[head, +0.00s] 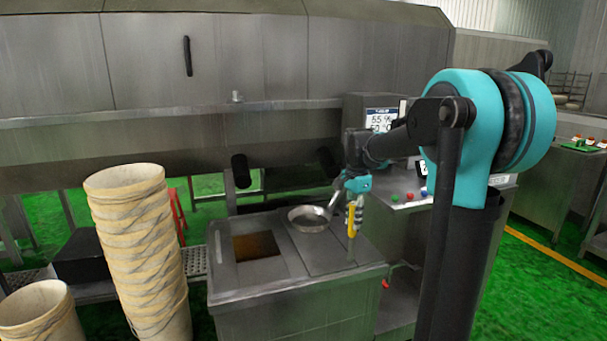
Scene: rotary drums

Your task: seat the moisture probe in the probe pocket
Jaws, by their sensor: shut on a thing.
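My gripper (354,206) hangs over the right part of the steel cabinet top (330,256). It is shut on a slim yellow thing, which I take to be the moisture probe (351,224). The probe points down, roughly upright, with its lower end close to the cabinet top. I cannot tell whether it touches the top. I cannot make out the probe pocket; it may be hidden behind the gripper or too small to see.
A round metal pan (308,219) sits left of my gripper, beside an opening with brown contents (256,246). A display (380,118) and a button panel (409,197) stand behind. Stacked baskets (143,245) stand at left. The large steel drum housing (255,60) spans the back.

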